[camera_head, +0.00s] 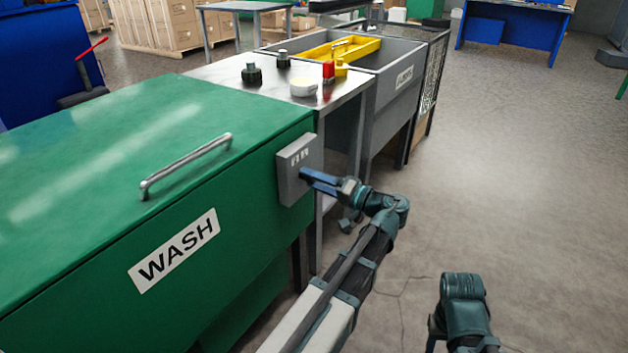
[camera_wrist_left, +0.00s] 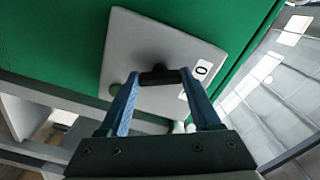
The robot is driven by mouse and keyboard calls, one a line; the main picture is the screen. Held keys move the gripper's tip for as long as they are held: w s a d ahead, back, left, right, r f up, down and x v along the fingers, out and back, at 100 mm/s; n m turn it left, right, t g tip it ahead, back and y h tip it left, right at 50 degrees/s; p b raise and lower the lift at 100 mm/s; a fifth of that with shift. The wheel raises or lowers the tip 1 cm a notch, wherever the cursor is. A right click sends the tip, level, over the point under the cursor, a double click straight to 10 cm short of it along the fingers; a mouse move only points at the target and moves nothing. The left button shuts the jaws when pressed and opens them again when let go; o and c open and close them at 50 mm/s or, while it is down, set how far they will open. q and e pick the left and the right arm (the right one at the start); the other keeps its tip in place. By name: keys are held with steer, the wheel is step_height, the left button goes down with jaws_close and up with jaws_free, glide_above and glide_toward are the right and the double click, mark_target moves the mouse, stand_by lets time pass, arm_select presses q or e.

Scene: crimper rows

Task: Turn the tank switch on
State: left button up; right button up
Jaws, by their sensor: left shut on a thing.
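The tank switch is a grey box (camera_head: 297,170) on the end of the green WASH tank (camera_head: 80,140). In the left wrist view, its grey plate (camera_wrist_left: 150,40) carries a black knob (camera_wrist_left: 158,76), a white label reading 0 (camera_wrist_left: 202,70) near the knob's right end, and a green round spot (camera_wrist_left: 115,89) left of it. My left gripper (camera_head: 306,177) reaches the box's face. In the wrist view its blue fingers (camera_wrist_left: 159,78) are shut on the black knob. The knob is hidden in the head view. Of my right arm only a link shows.
The tank lid has a metal handle (camera_head: 187,165). Beyond it stand a steel table (camera_head: 225,72) with several small items and a grey sink (camera_head: 392,95) with a yellow tray (camera_head: 325,50). The floor (camera_head: 510,170) to the right is clear.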

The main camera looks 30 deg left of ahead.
arm_select(q)
steer(key=m, duration=1.1)
steer(key=shift+m, duration=0.3)
stand_by(0.3)
steer(key=o, duration=1.4)
steer(key=shift+d, duration=0.15)
steer(key=d, duration=0.9)
steer(key=s+d, duration=0.1)
steer(key=d, duration=0.3)
steer(key=shift+d, duration=0.3)
